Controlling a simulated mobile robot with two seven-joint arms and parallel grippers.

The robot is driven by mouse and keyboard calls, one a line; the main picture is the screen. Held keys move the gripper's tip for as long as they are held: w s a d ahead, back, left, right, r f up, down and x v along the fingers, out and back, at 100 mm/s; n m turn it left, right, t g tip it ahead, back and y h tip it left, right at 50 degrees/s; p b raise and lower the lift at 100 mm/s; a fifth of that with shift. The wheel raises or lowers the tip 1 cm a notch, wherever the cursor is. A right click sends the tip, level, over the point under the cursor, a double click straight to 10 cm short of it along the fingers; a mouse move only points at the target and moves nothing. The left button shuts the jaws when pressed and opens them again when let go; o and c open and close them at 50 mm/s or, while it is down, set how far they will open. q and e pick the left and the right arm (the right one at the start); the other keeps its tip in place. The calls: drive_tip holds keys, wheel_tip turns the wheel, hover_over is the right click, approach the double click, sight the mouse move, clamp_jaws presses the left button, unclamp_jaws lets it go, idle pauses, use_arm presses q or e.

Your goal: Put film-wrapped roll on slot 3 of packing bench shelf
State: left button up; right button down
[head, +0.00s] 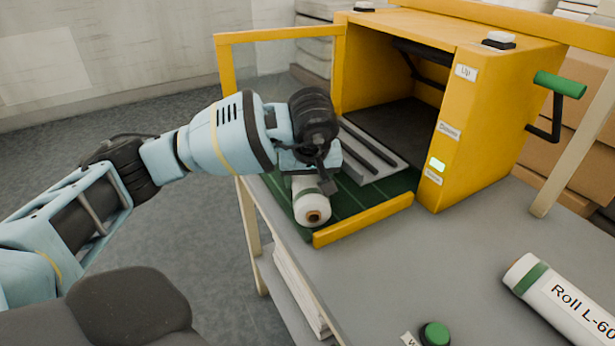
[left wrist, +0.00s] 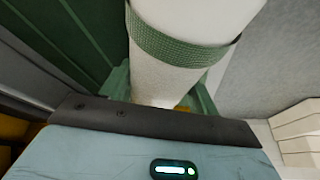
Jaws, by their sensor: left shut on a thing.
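A white roll (head: 308,201) with a green band lies on the green surface at the open mouth of a yellow machine, its round end facing me. My left gripper (head: 312,176) is over it and shut on it. In the left wrist view the white roll (left wrist: 185,70) with its green band runs up between the green fingers (left wrist: 160,92). I cannot tell whether the roll is film-wrapped. My right gripper is not in view. No shelf slot marked 3 can be made out.
The yellow machine (head: 455,150) has a green-handled crank (head: 560,84) at its right. A yellow lip (head: 362,219) edges the green surface. Another roll, marked L-60 (head: 570,295), lies at the front right of the grey bench (head: 440,265), near a green button (head: 435,333).

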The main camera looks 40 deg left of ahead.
use_arm(q)
drive_tip(key=shift+f, duration=0.1)
drive_tip(key=o, duration=0.6)
drive_tip(key=shift+f, duration=0.1)
drive_tip(key=o, duration=0.5)
drive_tip(key=shift+c, duration=0.2)
